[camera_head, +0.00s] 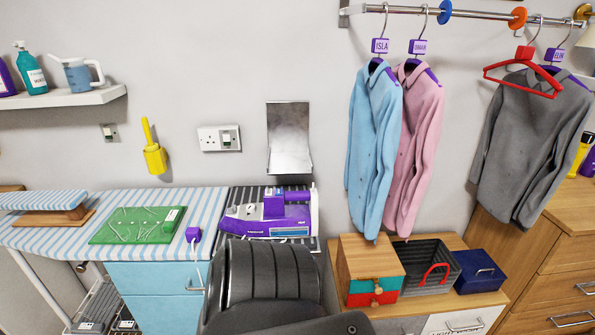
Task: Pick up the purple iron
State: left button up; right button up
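The purple iron (258,218) sits on a dark striped rest (234,198) at the right end of the striped ironing surface (110,198). It is purple with grey and white parts and has an upright purple piece on top. A dark grey ribbed shape low in the middle, which looks like part of my own body, stands in front of the iron and hides what is below it. Neither of my grippers shows in this view. Nothing is seen touching the iron from above.
A small purple tag block (193,235) hangs left of the iron. A green mat (138,225) lies further left. A metal plate (288,138) is on the wall behind. Hanging shirts (372,140) and a wooden box (368,260) are at right.

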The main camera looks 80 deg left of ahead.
aim_at(273, 218)
jog(key=i, duration=1.5)
jog(key=u, duration=2.55)
